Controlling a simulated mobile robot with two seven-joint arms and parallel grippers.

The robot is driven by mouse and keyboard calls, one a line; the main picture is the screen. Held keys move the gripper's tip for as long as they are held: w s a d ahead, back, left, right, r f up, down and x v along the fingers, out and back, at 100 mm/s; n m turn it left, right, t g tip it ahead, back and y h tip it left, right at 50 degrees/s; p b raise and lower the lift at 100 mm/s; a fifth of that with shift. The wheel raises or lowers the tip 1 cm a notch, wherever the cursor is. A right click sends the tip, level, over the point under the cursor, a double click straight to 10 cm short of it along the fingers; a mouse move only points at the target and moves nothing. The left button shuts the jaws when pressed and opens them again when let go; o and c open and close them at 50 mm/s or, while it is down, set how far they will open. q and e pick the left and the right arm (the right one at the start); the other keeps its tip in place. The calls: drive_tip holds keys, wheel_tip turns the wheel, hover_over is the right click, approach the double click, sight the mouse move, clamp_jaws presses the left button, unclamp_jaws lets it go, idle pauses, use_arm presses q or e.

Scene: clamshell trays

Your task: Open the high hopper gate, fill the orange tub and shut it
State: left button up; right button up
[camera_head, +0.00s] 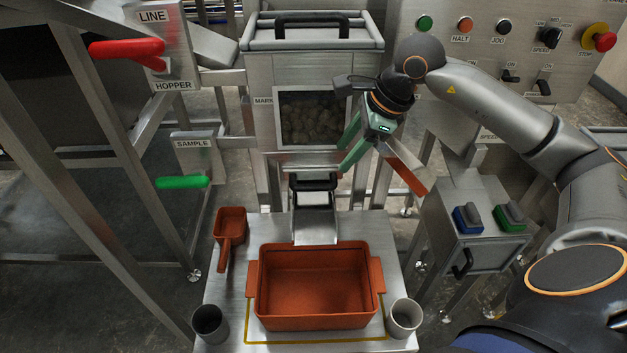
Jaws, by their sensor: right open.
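The orange tub (314,323) sits on the metal stand inside a yellow outline and looks empty. The hopper (259,75) stands behind it, with brownish lumps visible through its window (310,118). A metal chute (315,222) slopes from the hopper to the tub's back edge. A black handle (313,184), apparently the gate's, crosses the top of the chute. Nothing is falling from the chute. My right gripper (343,155) is open and empty, in front of the hopper window's right side, above and right of the handle. My left gripper is out of view.
An orange scoop (231,226) and a dark cup (210,325) stand left of the tub; a pale cup (404,318) stands right. A red lever (127,48) and green lever (182,182) are at left. A switch box (468,245) and control panel (480,52) are at right.

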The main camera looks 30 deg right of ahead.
sight(319, 185)
drive_tip(key=x, duration=1.1)
drive_tip(key=shift+a+p, duration=0.15)
drive_tip(key=shift+p, duration=0.15)
drive_tip(key=shift+c, duration=0.3)
clamp_jaws()
idle(0.5)
